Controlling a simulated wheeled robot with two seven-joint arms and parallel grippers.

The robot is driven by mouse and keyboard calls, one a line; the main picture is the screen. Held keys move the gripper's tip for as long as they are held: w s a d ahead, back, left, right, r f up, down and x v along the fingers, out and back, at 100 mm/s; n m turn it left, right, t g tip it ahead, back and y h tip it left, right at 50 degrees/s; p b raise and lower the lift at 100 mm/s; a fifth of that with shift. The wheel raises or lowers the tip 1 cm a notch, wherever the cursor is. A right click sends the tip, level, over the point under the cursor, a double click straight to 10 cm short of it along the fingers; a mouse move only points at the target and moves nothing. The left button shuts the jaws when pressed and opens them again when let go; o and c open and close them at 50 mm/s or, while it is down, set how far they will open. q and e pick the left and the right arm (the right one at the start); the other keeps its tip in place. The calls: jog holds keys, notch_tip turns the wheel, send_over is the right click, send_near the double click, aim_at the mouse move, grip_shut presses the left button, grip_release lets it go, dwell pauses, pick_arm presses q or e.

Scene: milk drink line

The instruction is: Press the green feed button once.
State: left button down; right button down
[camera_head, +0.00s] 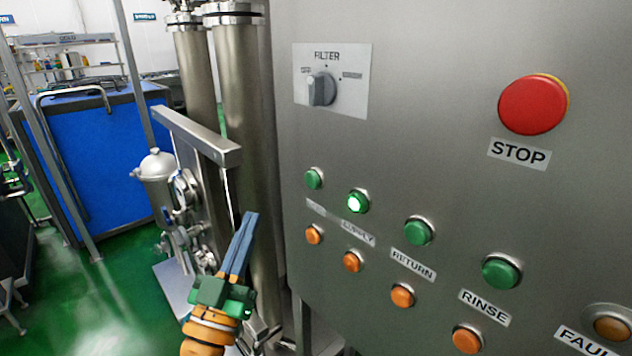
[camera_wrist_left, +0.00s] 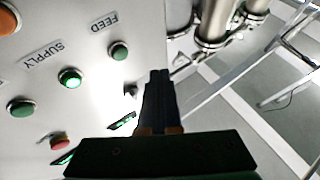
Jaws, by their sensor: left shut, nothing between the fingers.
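The feed button (camera_head: 314,179) is the leftmost green button in the upper row on the steel panel, and it is unlit. Its label below is too blurred to read in the head view. In the left wrist view, upside down, the feed button (camera_wrist_left: 119,51) stands beside the FEED label (camera_wrist_left: 104,22). My left gripper (camera_head: 250,216) is shut and empty, left of the panel's buttons and lower than the feed button in the head view. Its fingertips (camera_wrist_left: 159,74) appear right of the button in the wrist view, with a visible gap. My right gripper is not in view.
The lit green SUPPLY button (camera_head: 357,201) is the feed button's right neighbour. An orange button (camera_head: 313,235) sits below feed. RETURN (camera_head: 419,232) and RINSE (camera_head: 501,271) buttons, a red STOP button (camera_head: 533,105) and a FILTER knob (camera_head: 321,89) share the panel. Steel pipes (camera_head: 245,130) stand left.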

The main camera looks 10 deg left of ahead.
aim_at(312, 180)
pick_arm(q)
jog(key=shift+t, duration=0.5)
jog(key=r, duration=0.1)
jog(key=s+r, duration=0.2)
jog(key=shift+d+r, duration=0.25)
jog(key=shift+r, duration=0.1)
jog(key=w+d+b, duration=0.1)
jog(key=w+d, duration=0.4)
jog(key=w, duration=0.2)
jog(key=shift+d+b, duration=0.2)
jog(key=shift+b, duration=0.1)
dwell(1.3)
jog(key=shift+w+d, duration=0.25)
jog(key=shift+w, duration=0.1)
